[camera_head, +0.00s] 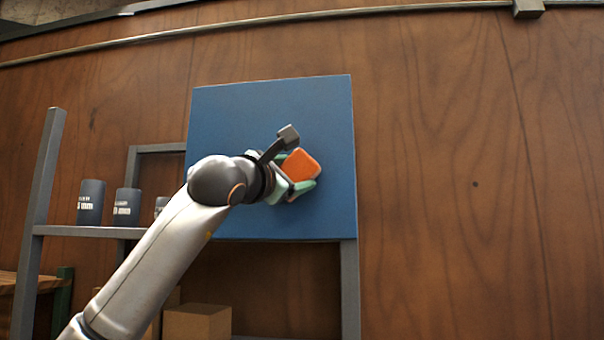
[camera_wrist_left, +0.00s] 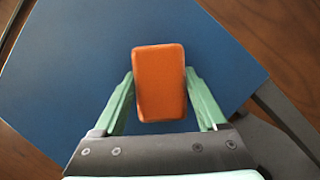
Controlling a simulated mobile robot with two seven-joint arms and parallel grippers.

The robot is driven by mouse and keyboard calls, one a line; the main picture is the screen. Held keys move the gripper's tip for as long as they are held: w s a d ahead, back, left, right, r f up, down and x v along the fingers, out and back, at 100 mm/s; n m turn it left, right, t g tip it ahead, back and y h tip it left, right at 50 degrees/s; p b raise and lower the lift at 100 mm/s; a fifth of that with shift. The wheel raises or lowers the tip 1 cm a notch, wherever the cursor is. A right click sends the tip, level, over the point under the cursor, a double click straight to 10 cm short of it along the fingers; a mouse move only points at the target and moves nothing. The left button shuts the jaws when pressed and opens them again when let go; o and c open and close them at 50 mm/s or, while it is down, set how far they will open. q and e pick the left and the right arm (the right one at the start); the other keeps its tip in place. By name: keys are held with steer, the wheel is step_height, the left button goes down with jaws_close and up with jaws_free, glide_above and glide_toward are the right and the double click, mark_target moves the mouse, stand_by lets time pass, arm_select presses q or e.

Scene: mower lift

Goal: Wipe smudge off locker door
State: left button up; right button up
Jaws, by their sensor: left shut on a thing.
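The blue locker door (camera_head: 230,115) is a flat panel on the shelf frame, and it also fills much of the left wrist view (camera_wrist_left: 60,75). My left gripper (camera_head: 297,179) is in front of the door, right of its middle. It is shut on an orange block-shaped sponge (camera_head: 301,165), which sits between the two green fingers in the left wrist view (camera_wrist_left: 160,84). The sponge is at or very close to the door; I cannot tell whether it touches. I see no smudge on the visible door surface; the gripper and sponge hide part of it. My right gripper is not in view.
A grey metal shelf (camera_head: 85,231) at the left holds dark cups (camera_head: 90,202). Cardboard boxes (camera_head: 197,321) stand below the door. A wood-panelled wall (camera_head: 450,170) is behind, with a rail (camera_head: 300,17) along its top. The space right of the door is clear.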

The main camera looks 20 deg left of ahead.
arm_select(q)
steer(key=s+a, duration=0.2)
steer(key=a, duration=0.8)
steer(key=shift+s+a+p, duration=0.2)
steer(key=shift+a+p, duration=0.1)
stand_by(0.5)
steer(key=shift+s, duration=0.1)
steer(key=shift+s+d+b, duration=0.25)
steer(key=shift+s+b, duration=0.2)
steer(key=shift+s, duration=0.5)
steer(key=shift+s+d+b, duration=0.3)
steer(key=shift+s+b, duration=0.2)
steer(key=shift+s, duration=0.45)
steer(key=shift+s+d+b, duration=0.25)
steer(key=shift+s+b, duration=0.2)
steer(key=shift+s, duration=0.5)
steer(key=shift+s+d+b, duration=0.15)
steer(key=shift+s+b, duration=0.1)
steer(key=shift+s, duration=0.5)
steer(key=shift+s+d+b, duration=0.15)
steer(key=shift+s+b, duration=0.1)
steer(key=shift+s, duration=0.45)
